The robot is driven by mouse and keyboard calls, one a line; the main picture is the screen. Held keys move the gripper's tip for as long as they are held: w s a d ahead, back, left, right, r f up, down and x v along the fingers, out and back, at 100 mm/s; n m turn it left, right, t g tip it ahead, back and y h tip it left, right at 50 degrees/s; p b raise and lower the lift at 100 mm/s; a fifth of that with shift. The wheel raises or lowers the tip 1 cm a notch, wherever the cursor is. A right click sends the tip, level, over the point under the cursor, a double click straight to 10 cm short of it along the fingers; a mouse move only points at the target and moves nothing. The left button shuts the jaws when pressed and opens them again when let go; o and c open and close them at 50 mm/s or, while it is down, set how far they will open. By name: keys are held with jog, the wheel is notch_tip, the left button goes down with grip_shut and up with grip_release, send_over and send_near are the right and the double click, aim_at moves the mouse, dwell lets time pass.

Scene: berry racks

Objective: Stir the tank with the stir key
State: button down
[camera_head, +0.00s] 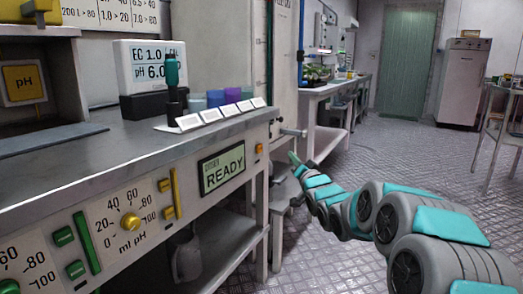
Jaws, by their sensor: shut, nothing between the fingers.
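My arm reaches in from the lower right, and my gripper (294,160) is at its far end, beside the right end of the bench. The gripper is small in view and looks shut and empty. A small metal handle or lever (292,132) sticks out just above it at the bench corner; I cannot tell whether this is the stir key. A tall pale panel with tick marks (282,75) stands behind that corner; I cannot tell whether it is the tank. A teal-topped handheld tool (172,75) stands upright in a dark holder on the bench.
The metal bench (110,165) fills the left, with a READY display (222,168), a yellow knob (130,222) and sliders on its front. Several coloured pots with white cards stand on top. A cabinet (460,80) stands far right. The floor (400,160) between is open.

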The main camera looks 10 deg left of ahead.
aim_at(259, 149)
jog(key=w+a+b, duration=0.2)
jog(key=w+a, duration=0.1)
jog(key=a, duration=0.5)
jog(key=shift+a, duration=0.15)
dwell(2.0)
jog(key=shift+w+a, duration=0.15)
jog(key=shift+a, duration=0.25)
jog(key=shift+w+a, duration=0.15)
jog(key=shift+a, duration=0.3)
dwell(0.7)
jog(key=shift+d, duration=0.1)
jog(key=shift+s+d+p, duration=0.35)
jog(key=shift+d+p, duration=0.15)
jog(key=shift+d, duration=0.25)
